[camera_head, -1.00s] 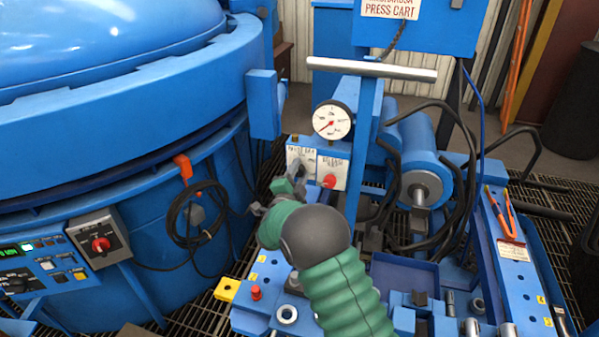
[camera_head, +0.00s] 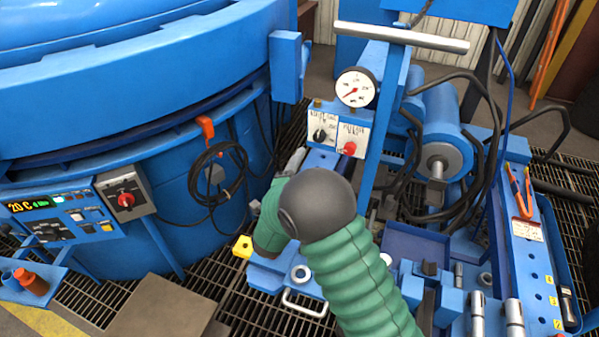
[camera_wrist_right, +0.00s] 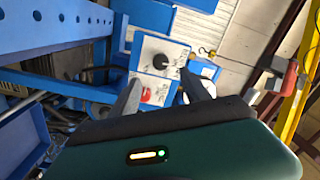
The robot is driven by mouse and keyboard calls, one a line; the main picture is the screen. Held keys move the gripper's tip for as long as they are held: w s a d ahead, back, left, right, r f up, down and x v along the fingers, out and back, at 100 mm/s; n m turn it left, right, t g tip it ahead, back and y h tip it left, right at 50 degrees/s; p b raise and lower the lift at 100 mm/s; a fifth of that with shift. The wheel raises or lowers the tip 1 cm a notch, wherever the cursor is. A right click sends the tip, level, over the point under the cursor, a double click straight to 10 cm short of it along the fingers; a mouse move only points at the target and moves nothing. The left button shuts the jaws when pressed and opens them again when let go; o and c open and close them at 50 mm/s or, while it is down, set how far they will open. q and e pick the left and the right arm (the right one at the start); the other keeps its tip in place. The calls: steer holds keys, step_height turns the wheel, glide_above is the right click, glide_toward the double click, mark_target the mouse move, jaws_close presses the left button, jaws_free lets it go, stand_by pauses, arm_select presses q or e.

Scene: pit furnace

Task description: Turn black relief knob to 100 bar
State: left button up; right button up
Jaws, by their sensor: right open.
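The black relief knob (camera_head: 320,135) sits on a white plate at the left of the small blue valve panel. It also shows in the right wrist view (camera_wrist_right: 159,61). A red knob (camera_head: 349,148) is beside it on the right plate. The round pressure gauge (camera_head: 356,88) stands above the panel; its scale is too small to read. My right gripper (camera_head: 294,160) is below and left of the black knob, partly hidden by my arm. In the right wrist view its two fingers (camera_wrist_right: 163,92) are spread and empty, apart from the knob. My left gripper is not in view.
A blue post with a grey handlebar (camera_head: 400,37) rises right of the panel. Black hoses and a blue cylinder (camera_head: 440,120) are beyond it. The large blue furnace (camera_head: 130,110) fills the left.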

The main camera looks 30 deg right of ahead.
steer(key=v, duration=0.4)
steer(key=shift+s+a+f, duration=0.1)
steer(key=shift+s+a, duration=0.05)
steer(key=shift+a, duration=0.05)
